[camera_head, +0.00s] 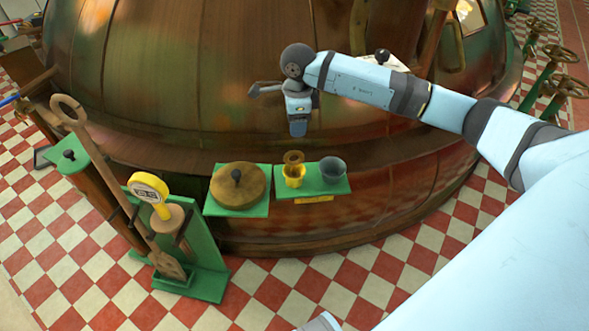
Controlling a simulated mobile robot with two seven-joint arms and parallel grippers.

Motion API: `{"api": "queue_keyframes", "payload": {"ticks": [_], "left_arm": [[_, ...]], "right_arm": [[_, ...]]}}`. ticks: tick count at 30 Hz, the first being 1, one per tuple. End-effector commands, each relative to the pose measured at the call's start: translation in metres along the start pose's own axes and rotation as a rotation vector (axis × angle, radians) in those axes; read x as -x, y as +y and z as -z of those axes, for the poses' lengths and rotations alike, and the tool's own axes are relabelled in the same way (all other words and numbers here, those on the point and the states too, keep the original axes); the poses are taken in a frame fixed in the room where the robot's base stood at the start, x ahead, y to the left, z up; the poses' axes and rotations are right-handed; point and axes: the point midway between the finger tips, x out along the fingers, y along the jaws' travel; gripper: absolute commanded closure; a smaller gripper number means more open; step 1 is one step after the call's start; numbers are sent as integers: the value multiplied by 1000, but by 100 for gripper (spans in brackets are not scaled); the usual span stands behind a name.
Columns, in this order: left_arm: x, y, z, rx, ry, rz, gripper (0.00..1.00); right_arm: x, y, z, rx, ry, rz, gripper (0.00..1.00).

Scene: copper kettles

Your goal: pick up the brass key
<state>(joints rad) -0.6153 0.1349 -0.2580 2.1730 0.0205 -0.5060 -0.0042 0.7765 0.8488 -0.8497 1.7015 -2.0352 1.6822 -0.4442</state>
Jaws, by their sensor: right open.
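A small brass-coloured piece with a rounded top (293,158) stands in a yellow cup (295,178) on a green shelf; it looks like the brass key, but its lower part is hidden in the cup. My right gripper (280,104) is open and appears empty. It hangs in front of the copper kettle, above the yellow cup in the picture and apart from it. My left gripper is not in view.
A grey cup (333,168) stands right beside the yellow cup. A round wooden lid with a dark knob (238,186) lies on the shelf to the left. A yellow gauge (149,187) and long paddle (165,263) stand further left. The copper kettle (180,80) fills the back.

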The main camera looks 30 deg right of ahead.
Motion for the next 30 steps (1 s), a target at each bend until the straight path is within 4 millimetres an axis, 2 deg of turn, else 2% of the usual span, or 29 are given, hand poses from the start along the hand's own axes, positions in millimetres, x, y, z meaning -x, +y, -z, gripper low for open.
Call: {"api": "queue_keyframes", "payload": {"ticks": [12,22,30], "left_arm": [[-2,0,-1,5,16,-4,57],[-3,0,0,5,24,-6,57],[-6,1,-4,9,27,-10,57]], "right_arm": [[-70,-4,4,-1,20,9,54],[-93,-4,2,-1,17,9,54],[-132,-7,-3,-2,18,9,54]]}}
